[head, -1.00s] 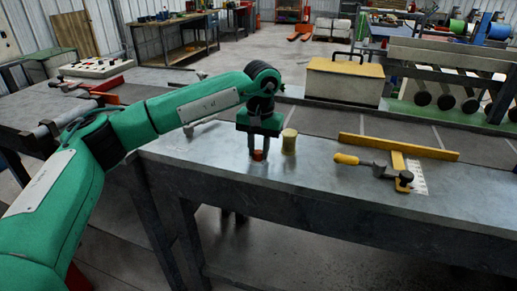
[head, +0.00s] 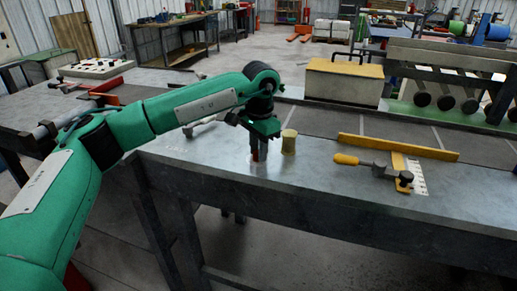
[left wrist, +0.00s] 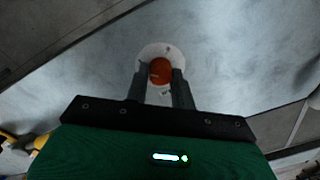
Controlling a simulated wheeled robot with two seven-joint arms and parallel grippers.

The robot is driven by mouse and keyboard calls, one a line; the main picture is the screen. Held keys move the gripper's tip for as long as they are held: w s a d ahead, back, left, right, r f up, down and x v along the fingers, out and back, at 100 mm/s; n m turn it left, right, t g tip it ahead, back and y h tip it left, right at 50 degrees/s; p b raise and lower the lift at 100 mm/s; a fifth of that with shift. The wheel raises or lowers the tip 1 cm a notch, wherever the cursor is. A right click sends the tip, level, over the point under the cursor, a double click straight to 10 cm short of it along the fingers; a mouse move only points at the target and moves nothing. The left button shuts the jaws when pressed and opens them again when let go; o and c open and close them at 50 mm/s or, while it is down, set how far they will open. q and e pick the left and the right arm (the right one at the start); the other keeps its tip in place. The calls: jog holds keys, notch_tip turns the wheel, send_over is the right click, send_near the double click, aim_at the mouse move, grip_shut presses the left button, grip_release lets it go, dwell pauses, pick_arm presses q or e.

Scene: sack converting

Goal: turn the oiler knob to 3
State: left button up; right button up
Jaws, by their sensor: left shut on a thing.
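The oiler knob is a small orange-red cap on a pale round plate (left wrist: 151,51) set in the grey bench top. In the left wrist view the knob (left wrist: 160,70) sits between the fingertips of my left gripper (left wrist: 161,76), which is shut on it. In the head view my left gripper (head: 259,156) points down at the bench near its front edge, and its fingers mostly hide the knob. The numbers on the plate are too small to read. My right gripper is not in view.
A yellowish cylinder (head: 289,142) stands just right of my left gripper. A yellow-handled tool (head: 368,163) and a long yellow bar (head: 398,147) lie farther right on the bench (head: 330,190). A yellow-topped box (head: 344,80) stands behind.

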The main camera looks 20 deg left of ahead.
pick_arm(q)
jog(key=shift+w+r, duration=0.1)
jog(key=shift+r, duration=0.05)
jog(key=o, duration=1)
jog(key=r, duration=1.3)
jog(key=shift+s+d+r, duration=0.15)
jog(key=shift+s+r, duration=0.05)
jog(key=shift+r, duration=0.15)
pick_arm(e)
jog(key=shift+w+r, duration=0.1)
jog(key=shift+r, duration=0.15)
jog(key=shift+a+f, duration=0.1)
